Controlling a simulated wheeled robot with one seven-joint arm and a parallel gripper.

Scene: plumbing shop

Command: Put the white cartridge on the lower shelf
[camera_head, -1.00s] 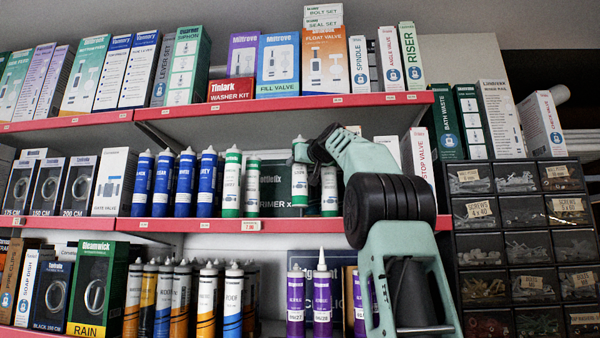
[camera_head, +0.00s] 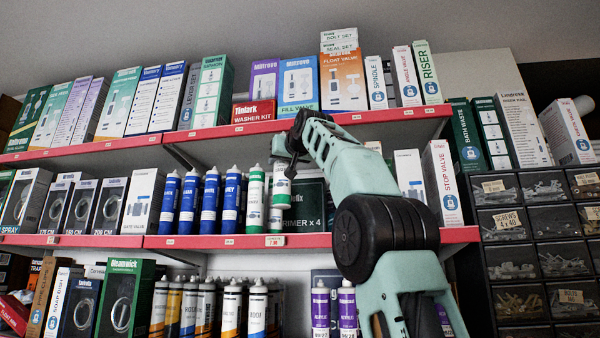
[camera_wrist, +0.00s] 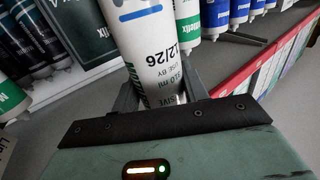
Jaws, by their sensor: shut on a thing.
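My gripper (camera_head: 284,155) is shut on a mostly white cartridge with green markings (camera_head: 282,187). In the head view it hangs roughly upright in front of the middle shelf, its lower end above the red shelf edge. In the wrist view the white cartridge (camera_wrist: 155,55) stands between my fingers (camera_wrist: 157,98), showing green letters, a blue bar and "12/26". Its far end is out of that view. The middle shelf has a red edge (camera_head: 200,241). Below it is a lower row of goods; that lower shelf's front edge is mostly out of view or hidden.
Blue cartridges (camera_head: 209,200) and a green one (camera_head: 255,200) stand left of the held cartridge, close to it. A dark primer box (camera_head: 312,207) is behind. Below, orange-banded cartridges (camera_head: 205,308) and purple ones (camera_head: 320,310) leave a gap between them. Drawers (camera_head: 510,255) stand right.

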